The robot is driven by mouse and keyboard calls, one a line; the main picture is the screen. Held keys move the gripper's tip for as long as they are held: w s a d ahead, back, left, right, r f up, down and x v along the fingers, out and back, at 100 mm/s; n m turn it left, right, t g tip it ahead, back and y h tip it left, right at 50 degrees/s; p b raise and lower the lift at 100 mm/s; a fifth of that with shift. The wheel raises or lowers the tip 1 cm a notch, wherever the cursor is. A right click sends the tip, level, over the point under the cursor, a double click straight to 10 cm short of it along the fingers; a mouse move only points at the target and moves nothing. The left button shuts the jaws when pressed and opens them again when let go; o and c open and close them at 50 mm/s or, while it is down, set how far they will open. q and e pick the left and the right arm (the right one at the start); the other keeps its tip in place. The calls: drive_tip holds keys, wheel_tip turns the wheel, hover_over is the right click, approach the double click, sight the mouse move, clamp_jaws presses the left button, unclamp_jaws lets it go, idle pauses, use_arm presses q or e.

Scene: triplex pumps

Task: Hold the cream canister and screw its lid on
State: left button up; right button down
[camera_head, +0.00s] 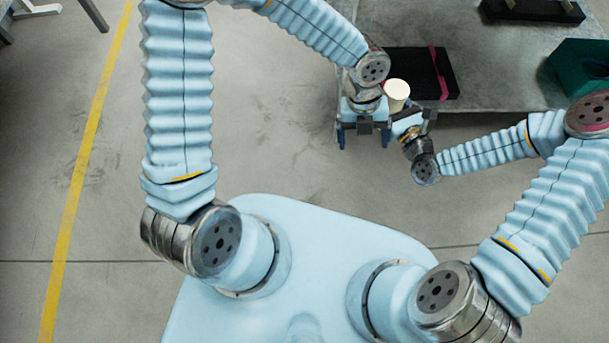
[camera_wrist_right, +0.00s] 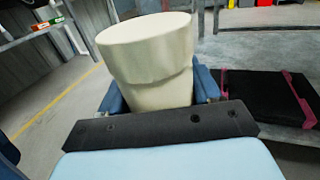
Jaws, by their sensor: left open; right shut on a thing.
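The cream canister (camera_head: 396,90) is off the floor near the table's front edge. In the right wrist view the canister (camera_wrist_right: 160,92) stands roughly upright, slightly tilted in the picture. Its wider upper part looks like the lid (camera_wrist_right: 146,48), resting on the narrower body; I cannot tell how tightly it sits. My right gripper (camera_wrist_right: 158,98) is shut on the canister body, with blue fingers on both sides. In the head view my right gripper (camera_head: 404,116) is partly hidden. My left gripper (camera_head: 363,134) is open and empty, just left of the canister, fingers toward the picture's bottom.
A grey table (camera_head: 480,75) lies behind the canister. On it are a black pad with a magenta strap (camera_head: 440,72) and a green bin (camera_head: 580,75). A black tray (camera_head: 535,10) is at the back. The floor left of the table is clear, with a yellow line (camera_head: 85,155).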

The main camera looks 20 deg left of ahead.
use_arm(q)
drive_tip(key=s+a+f+n, duration=0.2)
drive_tip(key=a+f+n, duration=0.2)
drive_tip(key=n, duration=0.7)
drive_tip(key=s+a+f+n+t+h, duration=0.1)
drive_tip(key=a+f+n, duration=0.3)
drive_tip(key=f+n, duration=0.4)
drive_tip(key=s+a+f+n+t, duration=0.1)
drive_tip(key=s+a+f+n, duration=0.3)
drive_tip(key=n, duration=1.2)
wheel_tip(320, 180, down, 2)
drive_tip(key=shift+f+h, duration=0.25)
drive_tip(key=shift+h, duration=0.15)
use_arm(e)
drive_tip(key=w+d+r+m+t+h, duration=0.2)
drive_tip(key=d+m+t+h, duration=0.2)
drive_tip(key=d+m+h, duration=0.4)
drive_tip(key=d+h, duration=0.3)
drive_tip(key=d, duration=0.4)
drive_tip(key=shift+d+h, duration=0.3)
drive_tip(key=shift+d, duration=0.1)
